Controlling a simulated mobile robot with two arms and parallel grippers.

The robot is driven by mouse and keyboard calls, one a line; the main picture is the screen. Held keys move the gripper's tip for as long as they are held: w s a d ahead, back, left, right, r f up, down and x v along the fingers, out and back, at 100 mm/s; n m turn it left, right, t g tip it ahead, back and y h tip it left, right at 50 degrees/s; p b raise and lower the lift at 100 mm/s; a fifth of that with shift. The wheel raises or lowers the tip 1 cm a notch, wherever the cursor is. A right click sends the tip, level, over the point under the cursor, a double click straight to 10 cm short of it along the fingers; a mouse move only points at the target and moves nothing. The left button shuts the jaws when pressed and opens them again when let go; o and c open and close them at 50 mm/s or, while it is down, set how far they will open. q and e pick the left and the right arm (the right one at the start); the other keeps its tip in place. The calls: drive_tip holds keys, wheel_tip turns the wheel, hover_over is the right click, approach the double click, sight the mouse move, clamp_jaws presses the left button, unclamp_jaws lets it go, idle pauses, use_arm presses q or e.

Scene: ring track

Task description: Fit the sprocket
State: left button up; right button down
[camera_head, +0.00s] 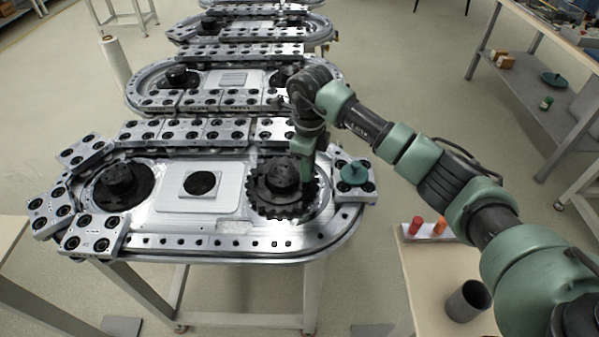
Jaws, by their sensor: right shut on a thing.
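The black toothed sprocket (262,207) is at the right end of the nearest ring track (225,244). It lies around the dark round hub (283,172) there. I cannot tell whether it sits fully flat. My right gripper (306,172) points down at the far right side of the sprocket and is shut on it. The fingertips are partly hidden behind the hub. My left gripper is not in view.
Metal link plates (200,131) line the track's far side and left end. A plate with a green knob (354,172) sits at its right end. A side table (440,262) holds red and orange pieces (417,225) and a dark cup (467,301). More tracks stand behind.

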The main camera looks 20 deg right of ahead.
wheel_tip(320, 180, up, 9)
drive_tip(key=p, duration=0.5)
drive_tip(key=shift+w+d+f+n+b, duration=0.15)
drive_tip(key=shift+f+n+b, duration=0.1)
drive_tip(key=shift+f+b, duration=0.8)
drive_tip(key=shift+w+d+f+n+b, duration=0.15)
drive_tip(key=shift+f+n+b, duration=0.1)
drive_tip(key=shift+f+b, duration=0.75)
drive_tip(key=shift+a+r, duration=0.1)
drive_tip(key=shift+r, duration=0.05)
drive_tip(key=shift+b, duration=0.45)
drive_tip(key=shift+f+b, duration=1.95)
drive_tip(key=shift+f, duration=0.8)
drive_tip(key=c, duration=1.5)
unclamp_jaws()
drive_tip(key=shift+o, duration=0.9)
drive_tip(key=shift+s, duration=0.15)
drive_tip(key=shift+f, duration=0.1)
wheel_tip(320, 180, up, 8)
drive_tip(key=shift+r+b, duration=0.1)
drive_tip(key=shift+b, duration=0.7)
